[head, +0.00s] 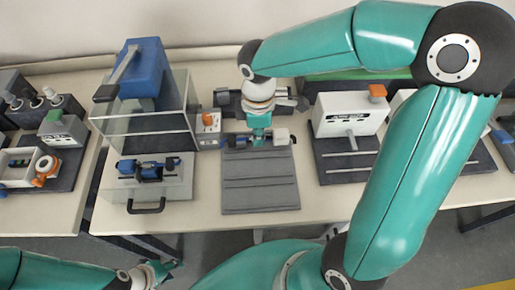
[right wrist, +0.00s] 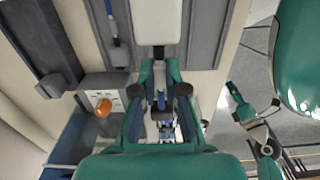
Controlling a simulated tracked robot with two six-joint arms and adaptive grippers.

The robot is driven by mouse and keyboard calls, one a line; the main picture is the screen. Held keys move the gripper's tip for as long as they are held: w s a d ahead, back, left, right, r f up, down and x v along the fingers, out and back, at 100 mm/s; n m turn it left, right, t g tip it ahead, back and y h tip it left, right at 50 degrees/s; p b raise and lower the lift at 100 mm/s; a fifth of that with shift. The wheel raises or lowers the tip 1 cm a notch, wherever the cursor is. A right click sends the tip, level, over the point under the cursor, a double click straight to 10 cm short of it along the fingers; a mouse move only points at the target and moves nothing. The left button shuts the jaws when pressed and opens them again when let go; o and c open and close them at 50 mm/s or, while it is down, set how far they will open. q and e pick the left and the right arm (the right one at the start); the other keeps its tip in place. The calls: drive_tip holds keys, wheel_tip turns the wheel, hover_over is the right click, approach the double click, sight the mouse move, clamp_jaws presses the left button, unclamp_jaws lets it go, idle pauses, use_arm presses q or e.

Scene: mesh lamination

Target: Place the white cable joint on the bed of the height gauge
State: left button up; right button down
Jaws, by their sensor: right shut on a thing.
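The white cable joint (head: 281,136) lies crosswise at the back of the grey grooved tray. Its white end is on the right and its blue and black end on the left. My right gripper (head: 259,138) comes down from above and is shut on its middle. In the right wrist view, the white end (right wrist: 158,20) sticks out beyond the fingers of my right gripper (right wrist: 160,88). I cannot tell whether the joint touches the tray. The white gauge with an orange knob (head: 348,112) stands right of the tray on a grey bed (head: 345,174). My left gripper (head: 158,272) is open and empty at bottom left.
The grey tray (head: 260,190) is bare in front of the joint. A blue press with clear guard (head: 140,75) stands to the left, a small box with orange button (head: 209,121) beside it. A grey device (head: 232,101) lies behind the tray. My right arm crosses above the gauge.

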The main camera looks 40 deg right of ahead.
wheel_tip(320, 180, up, 6)
drive_tip(key=m, duration=0.7)
drive_tip(key=shift+s+r, duration=0.1)
drive_tip(key=shift+s, duration=0.15)
drive_tip(key=shift+r+m, duration=0.15)
drive_tip(key=shift+m, duration=0.95)
drive_tip(key=shift+s+d+r+m, duration=0.1)
drive_tip(key=shift+d+r+m, duration=0.1)
drive_tip(key=shift+m, duration=1)
drive_tip(key=d+m, duration=0.1)
drive_tip(key=m, duration=0.1)
drive_tip(key=d+m, duration=0.1)
drive_tip(key=m, duration=0.2)
drive_tip(key=s+d+m, duration=0.1)
drive_tip(key=d+m, duration=0.1)
drive_tip(key=shift+r+m+b, duration=0.25)
drive_tip(key=shift+m+b, duration=0.15)
drive_tip(key=s+d+m+b, duration=0.1)
drive_tip(key=s+d+m, duration=0.2)
drive_tip(key=d+m, duration=0.45)
drive_tip(key=m+b, duration=0.2)
drive_tip(key=m, duration=0.7)
hover_over(353, 162)
wheel_tip(353, 162, down, 20)
drive_tip(key=shift+f+b, duration=0.1)
drive_tip(key=shift+b, duration=0.35)
